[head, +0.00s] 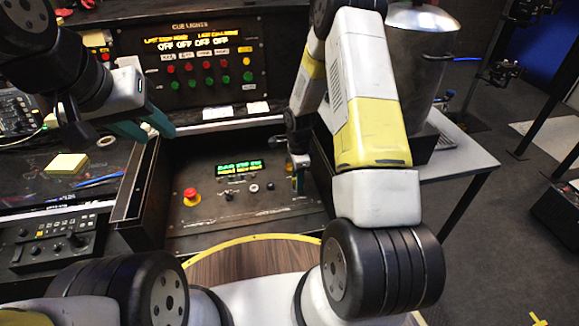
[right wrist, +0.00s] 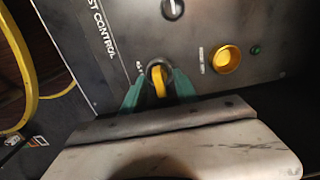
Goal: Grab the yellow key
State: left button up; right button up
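In the head view my right gripper (head: 297,176) is at the right side of the console, where the key is hidden.
The console panel (head: 230,205) carries a red emergency button (head: 190,194) and a green display. A yellow round button (right wrist: 227,59) and a black knob (right wrist: 173,8) are near the key. The cue lights panel (head: 195,60) stands behind. A large metal pot (head: 412,70) is at right.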

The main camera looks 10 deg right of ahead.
grip_shut()
dwell(0.4)
